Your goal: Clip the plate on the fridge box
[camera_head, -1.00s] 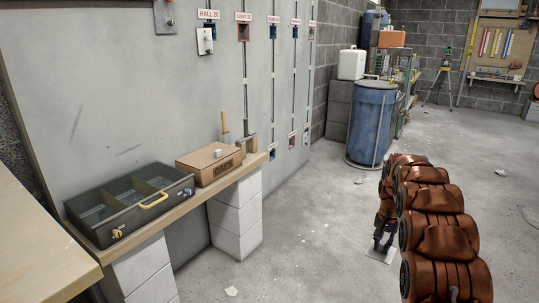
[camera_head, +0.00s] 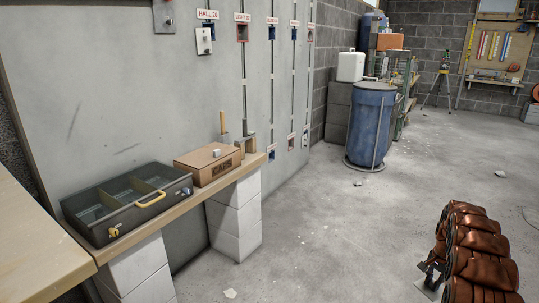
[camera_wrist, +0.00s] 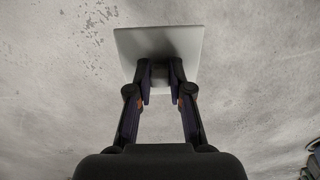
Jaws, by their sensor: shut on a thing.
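My gripper (camera_wrist: 160,78) is shut on a pale square plate (camera_wrist: 158,42) and holds it out over the concrete floor. In the head view my gripper (camera_head: 432,276) is low at the right, with a little of the plate (camera_head: 424,291) showing below it. The wall boxes are far to the left of it. They include a dark box with a red frame (camera_head: 242,33), a blue box (camera_head: 272,33) and several others along vertical conduits. The labels beyond the first two are too small to read, so I cannot tell which is the fridge box.
A wooden table edge (camera_head: 35,235) is at lower left. A blue barrel (camera_head: 371,125) stands behind.

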